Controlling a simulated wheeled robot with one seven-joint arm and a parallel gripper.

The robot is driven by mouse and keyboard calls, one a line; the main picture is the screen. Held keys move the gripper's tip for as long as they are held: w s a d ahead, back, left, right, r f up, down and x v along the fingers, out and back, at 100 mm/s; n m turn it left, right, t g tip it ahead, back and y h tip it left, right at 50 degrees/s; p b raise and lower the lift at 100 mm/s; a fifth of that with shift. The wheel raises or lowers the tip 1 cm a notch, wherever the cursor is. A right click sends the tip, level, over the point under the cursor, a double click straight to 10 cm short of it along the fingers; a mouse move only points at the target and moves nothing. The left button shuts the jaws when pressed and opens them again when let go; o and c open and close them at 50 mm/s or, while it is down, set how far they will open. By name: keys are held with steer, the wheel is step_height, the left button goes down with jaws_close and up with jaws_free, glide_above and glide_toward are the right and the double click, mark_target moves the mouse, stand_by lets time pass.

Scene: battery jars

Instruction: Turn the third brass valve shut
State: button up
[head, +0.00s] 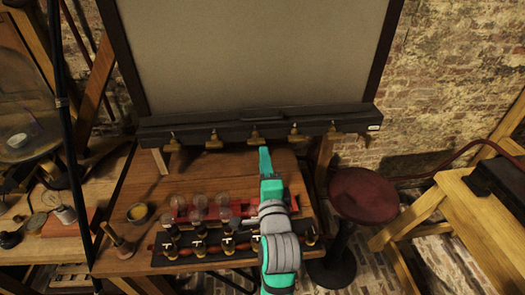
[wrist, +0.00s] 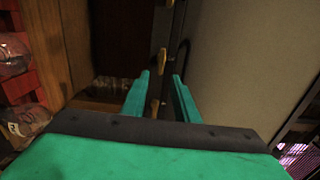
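A row of several small brass valves hangs under the dark ledge (head: 200,130) of the large framed panel. The third brass valve (head: 256,138) is the middle one in the head view. My teal gripper (head: 265,152) is just in front of and below it. In the wrist view my gripper (wrist: 161,75) is open, with a gap between the two fingers. A brass valve (wrist: 155,108) shows in that gap, apparently the third; I cannot tell whether a finger touches it. Another brass valve (wrist: 163,62) shows past the fingertips.
Glass jars (head: 197,205) in a red rack and a dark rack of black-topped pieces (head: 190,246) stand on the wooden table (head: 165,185), left of my arm. A small bowl (head: 138,212) is at the left. A red stool (head: 364,195) stands right of the table.

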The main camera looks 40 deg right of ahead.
steer(key=shift+v, duration=2.1)
steer(key=s+a+f+n+y, duration=0.3)
steer(key=a+f+n, duration=0.4)
steer(key=a+f, duration=0.15)
steer(key=s+a+f+n+y, duration=0.2)
steer(key=s+a+f+n, duration=0.2)
steer(key=a+f+n, duration=0.35)
steer(key=s+a+f+n+y, duration=0.2)
steer(key=s+a+n, duration=0.3)
steer(key=s+a, duration=0.3)
steer(key=s+a+f+n+y, duration=0.2)
steer(key=s+a+f+n, duration=0.3)
steer(key=s+a, duration=0.3)
steer(key=s, duration=0.3)
steer(key=shift+f+y, duration=0.3)
steer(key=shift+d, duration=0.1)
